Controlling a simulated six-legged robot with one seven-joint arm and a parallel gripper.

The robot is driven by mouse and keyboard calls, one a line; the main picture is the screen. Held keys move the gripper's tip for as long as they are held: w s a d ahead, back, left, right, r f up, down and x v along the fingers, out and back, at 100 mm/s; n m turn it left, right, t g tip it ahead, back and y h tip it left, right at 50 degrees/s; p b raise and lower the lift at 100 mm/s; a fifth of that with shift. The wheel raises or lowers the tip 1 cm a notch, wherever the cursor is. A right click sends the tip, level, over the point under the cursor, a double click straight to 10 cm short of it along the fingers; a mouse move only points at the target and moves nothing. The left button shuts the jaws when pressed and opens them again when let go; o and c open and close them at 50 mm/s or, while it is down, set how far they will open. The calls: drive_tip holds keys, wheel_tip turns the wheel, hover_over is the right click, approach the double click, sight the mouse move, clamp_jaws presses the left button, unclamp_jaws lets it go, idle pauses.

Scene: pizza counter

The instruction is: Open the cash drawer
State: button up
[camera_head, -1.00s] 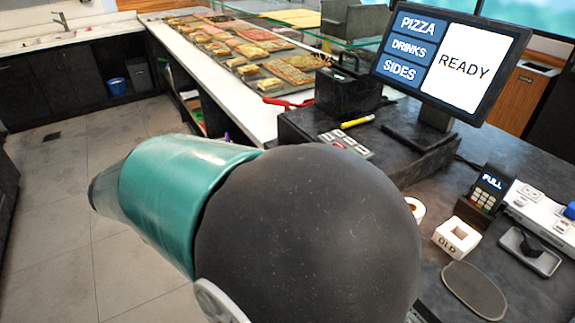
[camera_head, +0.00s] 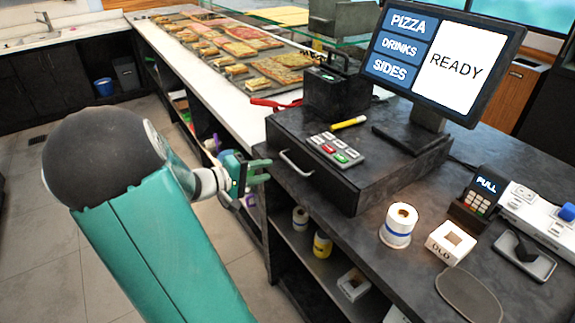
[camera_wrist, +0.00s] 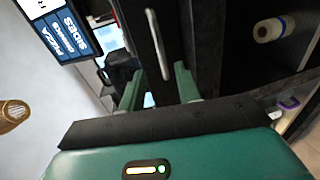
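The cash drawer (camera_head: 325,184) is a black box on the counter beneath the screen, and its front looks shut. A silver bar handle (camera_head: 296,163) is on its front face. In the wrist view the handle (camera_wrist: 157,42) lies ahead, between the lines of my two green fingers. My gripper (camera_head: 266,171) is left of the handle, with its fingers pointing toward the drawer front. In the wrist view my gripper (camera_wrist: 158,84) is open and empty, with a gap between the fingertips and the handle.
A keypad (camera_head: 335,149) and a yellow marker (camera_head: 348,123) lie on top of the drawer box. A screen (camera_head: 440,55) stands behind. A paper roll (camera_head: 398,224) and card reader (camera_head: 475,200) are to the right. Below the counter is an open shelf (camera_head: 318,258) with rolls.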

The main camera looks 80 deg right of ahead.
sight(290, 165)
drive_tip(key=x, duration=0.8)
drive_tip(key=shift+s+d, duration=0.25)
drive_tip(key=shift+d, duration=0.05)
drive_tip(key=shift+c, duration=0.2)
clamp_jaws()
